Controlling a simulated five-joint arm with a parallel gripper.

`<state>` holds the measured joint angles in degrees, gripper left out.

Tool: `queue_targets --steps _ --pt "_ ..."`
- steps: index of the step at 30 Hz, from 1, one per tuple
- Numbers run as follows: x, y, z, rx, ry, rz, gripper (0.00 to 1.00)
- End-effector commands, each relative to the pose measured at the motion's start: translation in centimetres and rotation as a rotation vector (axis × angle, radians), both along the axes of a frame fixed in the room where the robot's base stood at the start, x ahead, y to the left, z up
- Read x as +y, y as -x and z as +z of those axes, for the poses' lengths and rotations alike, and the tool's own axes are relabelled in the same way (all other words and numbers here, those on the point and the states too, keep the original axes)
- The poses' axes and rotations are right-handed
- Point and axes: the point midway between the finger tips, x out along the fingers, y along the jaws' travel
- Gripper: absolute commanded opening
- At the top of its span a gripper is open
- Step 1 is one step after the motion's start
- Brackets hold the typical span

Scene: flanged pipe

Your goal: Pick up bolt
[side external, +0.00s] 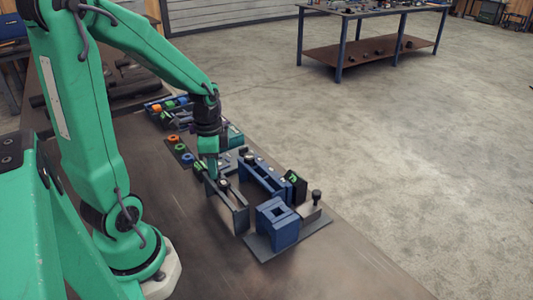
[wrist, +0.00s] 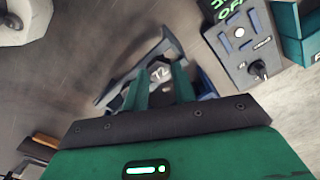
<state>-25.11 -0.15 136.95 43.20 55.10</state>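In the wrist view a small pale piece marked T2 (wrist: 159,74), which looks like a bolt head, sits in a dark grey and blue holder (wrist: 120,84). My gripper (wrist: 161,72) has its two green fingers apart, one on each side of this piece. I cannot tell whether they touch it. In the side view my gripper (side external: 213,177) points down at the grey holder (side external: 236,212), close to its top. The bolt's shank is hidden, and the fingertips are too small there to judge contact.
A blue block with a square opening (side external: 278,226) stands right of the holder. A switch panel (wrist: 238,48) and teal bin (wrist: 303,48) are at upper right in the wrist view. The front bench is clear.

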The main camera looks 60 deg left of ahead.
Motion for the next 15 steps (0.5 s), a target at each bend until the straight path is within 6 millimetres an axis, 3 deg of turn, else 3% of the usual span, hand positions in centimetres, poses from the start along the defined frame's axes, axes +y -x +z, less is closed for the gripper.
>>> queue_targets --steps 1,3,4,15 --pt "0.0 0.0 0.01 0.0 0.0 0.0 0.15" --pt "0.0 0.0 0.01 0.0 0.0 0.0 0.02" --pt "0.01 -0.02 0.03 -0.001 0.0 0.0 0.0" --pt "0.02 -0.05 0.47 -0.002 -0.001 0.0 0.0"
